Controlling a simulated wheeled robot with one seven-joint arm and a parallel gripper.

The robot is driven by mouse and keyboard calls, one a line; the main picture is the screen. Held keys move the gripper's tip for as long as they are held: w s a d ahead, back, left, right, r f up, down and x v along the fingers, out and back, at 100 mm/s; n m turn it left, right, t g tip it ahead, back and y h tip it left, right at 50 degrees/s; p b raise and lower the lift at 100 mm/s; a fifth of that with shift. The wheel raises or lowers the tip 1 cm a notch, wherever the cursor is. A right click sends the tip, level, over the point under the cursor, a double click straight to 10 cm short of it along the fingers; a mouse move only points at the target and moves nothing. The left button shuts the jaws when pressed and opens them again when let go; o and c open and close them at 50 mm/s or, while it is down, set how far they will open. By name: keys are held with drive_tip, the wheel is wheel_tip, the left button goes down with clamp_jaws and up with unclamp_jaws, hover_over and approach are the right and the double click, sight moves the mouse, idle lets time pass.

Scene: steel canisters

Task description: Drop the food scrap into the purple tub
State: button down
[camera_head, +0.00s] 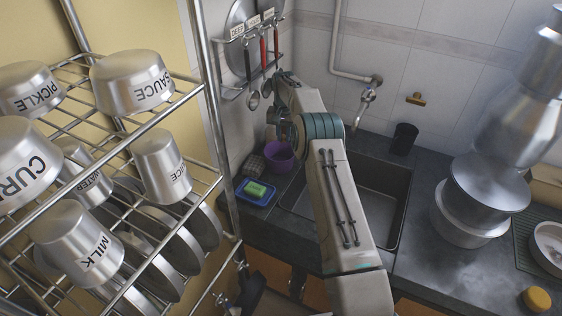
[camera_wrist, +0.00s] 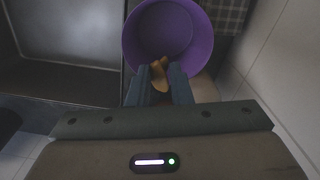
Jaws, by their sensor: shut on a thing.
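The purple tub (camera_wrist: 169,30) is round and open-topped, and looks empty in the wrist view. In the head view the tub (camera_head: 279,158) stands on the dark counter left of the sink, partly covered by my arm. My gripper (camera_wrist: 159,80) is shut on the food scrap (camera_wrist: 158,74), a small orange-brown piece between its fingertips. In the wrist view the scrap overlaps the near part of the tub; its height above the tub is hard to tell. In the head view the fingers and scrap are hidden behind my arm.
A blue tray (camera_head: 256,192) with a green sponge (camera_head: 256,189) lies in front of the tub. The sink (camera_head: 372,200) is to the right. Utensils (camera_head: 264,62) hang on the wall behind. A wire rack (camera_head: 208,110) with steel canisters stands at left. A black cup (camera_head: 404,138) stands behind the sink.

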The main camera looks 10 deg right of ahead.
drive_tip(key=shift+d+f+b, duration=0.1)
drive_tip(key=shift+f+b, duration=0.55)
drive_tip(key=shift+f, duration=1.2)
drive_tip(key=c, duration=1.2)
unclamp_jaws()
drive_tip(key=shift+r, duration=0.15)
wheel_tip(320, 180, up, 7)
drive_tip(key=shift+r+b, duration=0.2)
drive_tip(key=shift+b, duration=0.5)
drive_tip(key=shift+f, duration=0.1)
